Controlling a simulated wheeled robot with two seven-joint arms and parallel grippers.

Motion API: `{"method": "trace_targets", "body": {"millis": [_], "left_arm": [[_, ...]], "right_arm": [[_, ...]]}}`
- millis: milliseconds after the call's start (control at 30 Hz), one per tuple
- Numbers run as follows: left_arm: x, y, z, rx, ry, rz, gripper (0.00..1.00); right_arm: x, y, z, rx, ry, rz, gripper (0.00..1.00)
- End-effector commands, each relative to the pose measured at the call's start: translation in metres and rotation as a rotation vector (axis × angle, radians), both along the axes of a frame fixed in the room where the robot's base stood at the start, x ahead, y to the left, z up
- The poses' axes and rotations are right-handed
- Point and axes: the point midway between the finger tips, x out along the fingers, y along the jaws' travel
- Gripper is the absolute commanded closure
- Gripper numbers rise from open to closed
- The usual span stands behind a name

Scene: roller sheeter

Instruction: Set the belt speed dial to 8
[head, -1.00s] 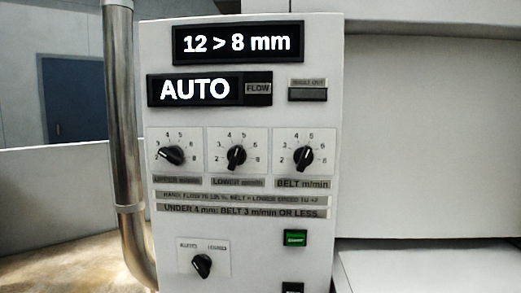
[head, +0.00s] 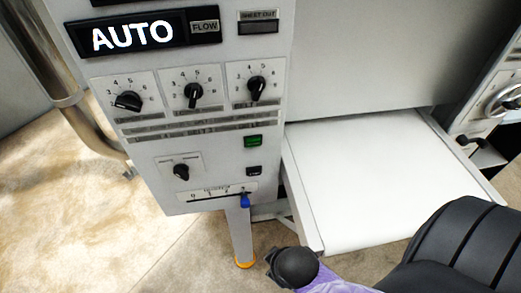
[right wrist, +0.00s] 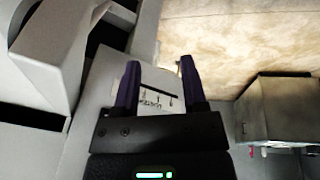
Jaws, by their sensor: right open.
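The belt speed dial (head: 257,88) is the black knob at the right end of the row of three on the white control panel (head: 225,140). Its pointer is tilted up and slightly right, near 5; the exact reading is too small to tell. In the right wrist view my right gripper (right wrist: 160,64) is open, with two purple fingers apart and nothing visible held. A white printed scale (right wrist: 158,100) shows beyond and between the fingers. The belt dial is not clearly visible there. My left gripper is not in view.
Two similar dials (head: 193,95) (head: 128,101) sit left of the belt dial. Below are a smaller knob (head: 181,172), a green button (head: 253,141) and a blue-tipped slider (head: 245,201). A white belt table (head: 385,175) extends at right. A metal pipe (head: 58,70) runs along the left.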

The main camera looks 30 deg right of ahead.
Motion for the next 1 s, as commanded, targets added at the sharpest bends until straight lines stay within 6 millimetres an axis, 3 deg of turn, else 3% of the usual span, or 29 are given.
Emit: {"method": "trace_targets", "body": {"millis": [33, 100, 200, 333, 400, 500, 567, 833, 1000], "left_arm": [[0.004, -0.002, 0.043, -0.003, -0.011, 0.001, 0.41], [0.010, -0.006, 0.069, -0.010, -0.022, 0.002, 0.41], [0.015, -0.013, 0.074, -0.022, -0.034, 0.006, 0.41], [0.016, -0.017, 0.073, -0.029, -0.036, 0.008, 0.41], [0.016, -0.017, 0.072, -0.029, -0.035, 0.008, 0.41], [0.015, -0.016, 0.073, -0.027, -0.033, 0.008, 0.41], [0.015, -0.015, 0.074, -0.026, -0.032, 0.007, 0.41], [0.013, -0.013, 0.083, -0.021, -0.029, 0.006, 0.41], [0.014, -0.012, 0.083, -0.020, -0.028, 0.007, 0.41]], "right_arm": [[0.012, -0.008, 0.071, -0.084, -0.064, 0.084, 0.46], [0.035, -0.029, 0.140, -0.356, -0.171, 0.316, 0.46], [0.070, -0.053, 0.201, -0.897, -0.250, 0.712, 0.46], [0.100, -0.054, 0.253, -1.525, -0.190, 1.089, 0.46], [0.107, -0.048, 0.270, -1.765, -0.129, 1.205, 0.46], [0.114, -0.042, 0.282, -1.939, -0.071, 1.281, 0.46], [0.121, -0.044, 0.284, -1.966, -0.060, 1.289, 0.46], [0.180, -0.070, 0.285, -1.958, -0.059, 1.285, 0.46], [0.200, -0.078, 0.283, -1.955, -0.059, 1.288, 0.46]]}}
